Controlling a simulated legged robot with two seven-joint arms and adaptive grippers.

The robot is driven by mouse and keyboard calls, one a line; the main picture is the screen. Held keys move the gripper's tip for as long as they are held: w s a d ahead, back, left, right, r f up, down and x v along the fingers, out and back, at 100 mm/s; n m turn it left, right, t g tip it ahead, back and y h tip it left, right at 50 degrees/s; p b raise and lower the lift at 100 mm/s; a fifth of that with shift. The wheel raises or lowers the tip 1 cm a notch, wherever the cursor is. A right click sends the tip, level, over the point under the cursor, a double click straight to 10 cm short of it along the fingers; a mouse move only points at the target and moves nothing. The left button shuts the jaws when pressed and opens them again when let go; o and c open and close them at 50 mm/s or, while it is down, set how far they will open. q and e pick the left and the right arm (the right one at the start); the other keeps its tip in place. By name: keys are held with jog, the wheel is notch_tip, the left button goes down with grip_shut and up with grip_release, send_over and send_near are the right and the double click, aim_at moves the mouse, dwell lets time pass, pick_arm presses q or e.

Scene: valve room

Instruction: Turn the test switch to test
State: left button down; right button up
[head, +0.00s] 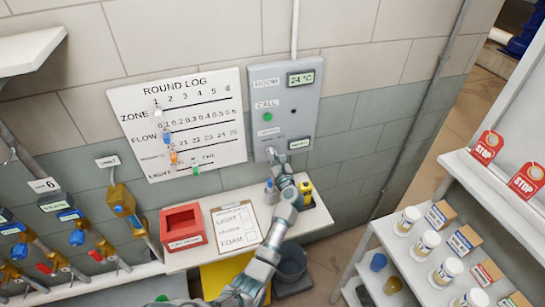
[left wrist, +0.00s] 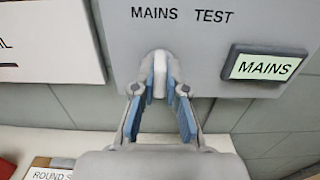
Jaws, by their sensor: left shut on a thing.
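The test switch is a white knob (left wrist: 158,75) on the grey wall panel (head: 288,95), below the words MAINS and TEST. In the left wrist view it stands about upright, under the MAINS side. The display (left wrist: 265,66) beside it reads MAINS. My left gripper (left wrist: 159,80) is shut on the knob, one blue-padded finger on each side. In the head view my left gripper (head: 273,158) reaches up to the panel's lower left part and partly hides the knob. My right gripper is not in view.
A shelf under the panel holds a red box (head: 183,226), a clipboard (head: 237,224) and a yellow-and-black item (head: 306,193). The round log board (head: 178,125) hangs left of the panel. Valves line the lower left; a white shelf with jars (head: 427,243) stands at right.

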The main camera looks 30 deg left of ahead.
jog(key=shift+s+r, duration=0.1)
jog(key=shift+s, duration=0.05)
pick_arm(q)
jog(key=shift+r+m+p, duration=0.1)
jog(key=shift+m+p, duration=0.3)
jog(key=m+p, duration=0.3)
jog(key=shift+w+d+r+m, duration=0.1)
jog(key=shift+m, duration=0.3)
jog(key=m+p, duration=0.3)
jog(key=m, duration=0.1)
jog(key=shift+w+f+m+p, duration=0.15)
jog(key=shift+m+p, duration=0.35)
jog(key=shift+m, duration=0.3)
jog(key=shift+s+f+m+p, duration=0.1)
jog(key=shift+m+p, duration=0.35)
jog(key=shift+m, duration=0.35)
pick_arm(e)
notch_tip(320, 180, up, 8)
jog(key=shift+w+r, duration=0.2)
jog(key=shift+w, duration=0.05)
